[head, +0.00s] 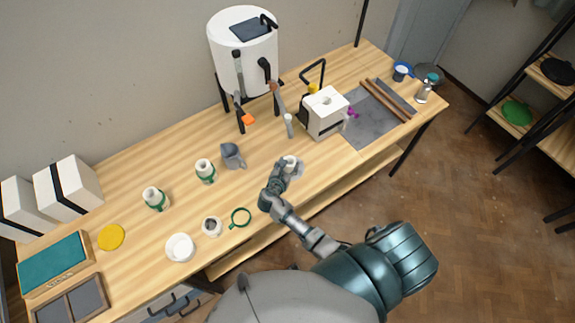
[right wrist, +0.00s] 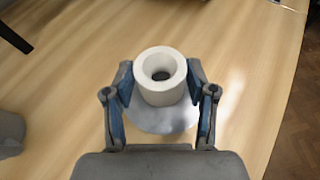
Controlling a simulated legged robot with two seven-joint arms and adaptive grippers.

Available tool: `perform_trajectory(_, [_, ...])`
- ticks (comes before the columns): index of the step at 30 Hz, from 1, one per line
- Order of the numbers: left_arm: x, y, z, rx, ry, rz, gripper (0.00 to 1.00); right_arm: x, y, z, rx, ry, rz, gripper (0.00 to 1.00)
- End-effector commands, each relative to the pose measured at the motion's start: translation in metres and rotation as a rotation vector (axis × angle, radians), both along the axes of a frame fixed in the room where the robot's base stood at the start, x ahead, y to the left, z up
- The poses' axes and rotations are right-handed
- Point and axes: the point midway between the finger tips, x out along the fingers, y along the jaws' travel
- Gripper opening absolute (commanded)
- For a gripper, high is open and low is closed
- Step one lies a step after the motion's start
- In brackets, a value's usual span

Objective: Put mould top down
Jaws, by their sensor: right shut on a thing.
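My right gripper (head: 286,166) is over the front part of the bench, right of the grey jug. In the right wrist view the gripper (right wrist: 161,88) has its blue-padded fingers on both sides of the mould top (right wrist: 160,73), a white piece with a round hole. The mould top also shows in the head view (head: 291,161). A pale round shape (right wrist: 163,118) lies below it; I cannot tell whether it is part of the piece or whether they touch the bench. A white open piece (head: 211,227) stands left of a loose green band (head: 240,217). My left gripper is not in view.
Two green-banded white moulds (head: 205,171) (head: 155,198) and a grey jug (head: 232,156) stand on the bench (head: 130,235). A white bowl (head: 179,248) is near the front edge. A white block (head: 325,112) and a grey mat (head: 372,122) are to the right. A white tank (head: 243,50) stands behind.

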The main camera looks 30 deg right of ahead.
Motion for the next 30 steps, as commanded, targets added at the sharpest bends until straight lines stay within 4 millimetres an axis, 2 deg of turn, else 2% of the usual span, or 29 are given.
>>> perform_trajectory(5, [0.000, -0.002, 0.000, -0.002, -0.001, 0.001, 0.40, 0.000, 0.001, 0.001, -0.002, -0.001, 0.000, 0.08])
perform_trajectory(6, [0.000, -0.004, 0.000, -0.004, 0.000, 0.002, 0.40, 0.000, 0.001, 0.001, -0.002, -0.001, 0.000, 0.59])
perform_trajectory(9, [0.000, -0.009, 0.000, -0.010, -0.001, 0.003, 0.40, 0.000, 0.002, 0.001, -0.003, -0.001, -0.001, 0.81])
perform_trajectory(21, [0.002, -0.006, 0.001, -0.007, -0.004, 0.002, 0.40, -0.003, 0.006, 0.004, -0.003, 0.000, 0.001, 0.81])
perform_trajectory(26, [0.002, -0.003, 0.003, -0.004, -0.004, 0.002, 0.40, -0.020, 0.024, 0.014, 0.000, 0.000, 0.001, 0.81])
perform_trajectory(30, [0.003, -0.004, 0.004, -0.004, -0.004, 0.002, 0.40, -0.039, 0.047, 0.026, 0.002, 0.000, 0.001, 0.81])
